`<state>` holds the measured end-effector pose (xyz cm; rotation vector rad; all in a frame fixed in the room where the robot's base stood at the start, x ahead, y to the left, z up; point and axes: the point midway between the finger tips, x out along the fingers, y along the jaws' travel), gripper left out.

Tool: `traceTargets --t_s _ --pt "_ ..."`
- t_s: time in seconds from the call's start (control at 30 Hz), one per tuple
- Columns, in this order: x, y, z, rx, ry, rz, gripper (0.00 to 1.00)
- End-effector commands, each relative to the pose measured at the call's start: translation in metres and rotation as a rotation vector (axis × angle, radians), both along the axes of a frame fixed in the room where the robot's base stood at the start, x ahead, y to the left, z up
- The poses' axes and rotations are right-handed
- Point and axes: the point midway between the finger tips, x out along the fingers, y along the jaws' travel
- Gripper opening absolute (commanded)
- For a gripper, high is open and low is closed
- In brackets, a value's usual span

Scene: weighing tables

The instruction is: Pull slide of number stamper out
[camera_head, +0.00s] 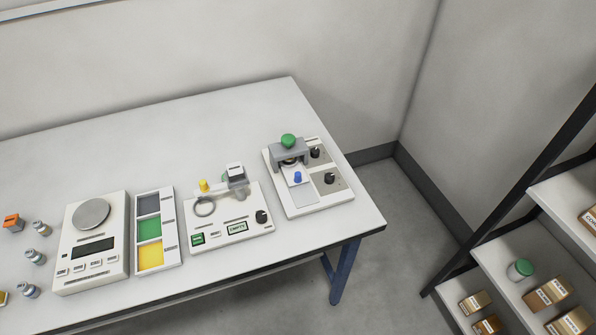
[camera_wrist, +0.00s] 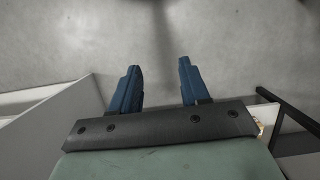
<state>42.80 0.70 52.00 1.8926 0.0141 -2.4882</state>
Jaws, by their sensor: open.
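The number stamper (camera_head: 319,192) is likely the white device at the right end of the table, with a grey bridge (camera_head: 288,154), a green knob (camera_head: 288,140) on top and black knobs at its right. A light grey slide (camera_head: 301,197) with a blue knob (camera_head: 297,177) lies at the front of the bridge; part of it is hidden under the bridge. My gripper (camera_wrist: 160,78) shows only in the wrist view. Its two blue fingers are apart with nothing between them, above bare grey floor. The stamper is not in the wrist view.
Left of the stamper stand a device with a ring and yellow knob (camera_head: 237,232), a tray with coloured compartments (camera_head: 170,222), and a scale (camera_head: 121,252). Small bottles stand far left. A shelf (camera_head: 495,254) with boxes is at right. The table's back is clear.

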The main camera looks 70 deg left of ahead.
Motion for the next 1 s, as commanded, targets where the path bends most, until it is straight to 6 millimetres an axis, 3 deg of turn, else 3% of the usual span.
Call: traceTargets --t_s 0.03,0.27,0.47,0.7,1.0 --pt "0.016 0.003 0.011 0.000 -0.029 0.006 0.46" --pt "0.072 0.026 0.058 0.004 -0.141 0.050 0.46" --pt "0.116 0.065 0.104 0.012 -0.235 0.115 0.46" --pt "0.149 0.146 0.161 0.035 -0.328 0.237 0.46" --pt "0.148 0.258 0.214 0.072 -0.396 0.398 0.46"
